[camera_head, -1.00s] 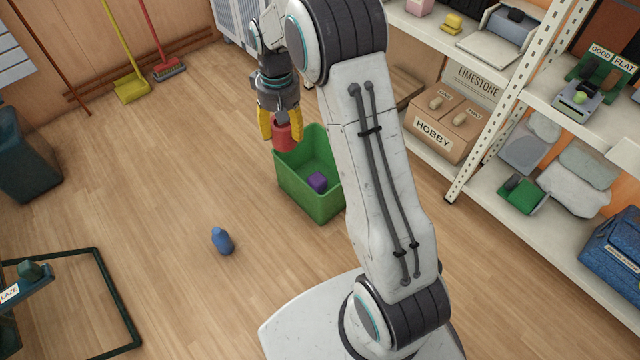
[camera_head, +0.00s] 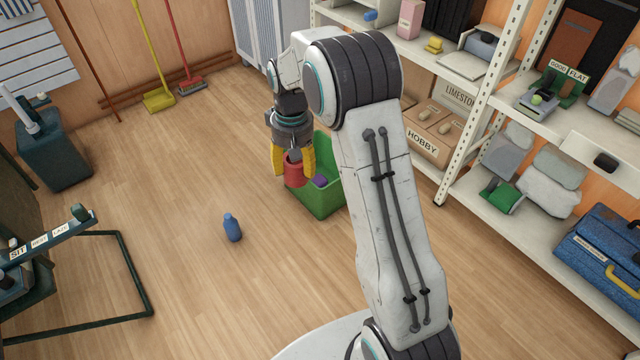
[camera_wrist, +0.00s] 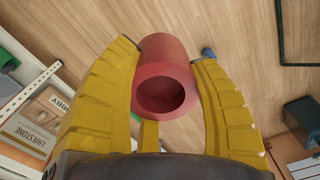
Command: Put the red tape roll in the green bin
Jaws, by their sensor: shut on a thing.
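The red tape roll (camera_head: 294,171) is held between the yellow fingers of my gripper (camera_head: 293,165). It also shows in the wrist view (camera_wrist: 165,80), with its hollow end facing the camera and a finger on each side. In the head view, the roll and gripper overlap the left part of the green bin (camera_head: 322,203). The roll appears above the floor; its exact height is hard to judge. The bin stands on the floor with a purple block (camera_head: 320,181) in it. My arm hides part of the bin's right side.
A dark metal frame (camera_head: 140,275) is at the lower left. Shelves with HOBBY boxes (camera_head: 425,142) stand to the right. Brooms lean at the back wall. Open floor lies between.

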